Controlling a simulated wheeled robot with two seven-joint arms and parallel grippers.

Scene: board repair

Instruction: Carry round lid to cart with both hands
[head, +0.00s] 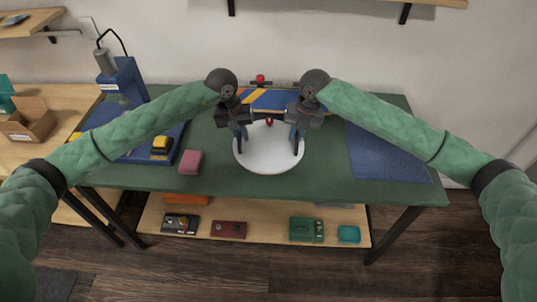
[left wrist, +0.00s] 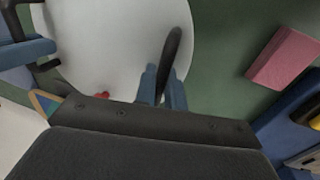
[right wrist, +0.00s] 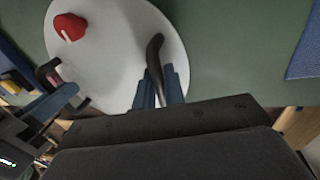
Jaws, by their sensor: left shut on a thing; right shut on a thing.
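The round white lid (head: 268,160) is over the middle of the green workbench; whether it rests on the top or is slightly raised I cannot tell. My left gripper (head: 241,138) is shut on a dark handle (left wrist: 172,48) at the lid's left side. My right gripper (head: 297,138) is shut on the other dark handle (right wrist: 154,48) at its right side. A small red piece (right wrist: 69,27) shows on the lid near its far edge. I cannot identify a cart in any view.
The green workbench (head: 330,185) holds a pink block (head: 190,162), a blue mat (head: 385,155) and a blue stand (head: 124,84). The lower shelf (head: 265,230) holds several items.

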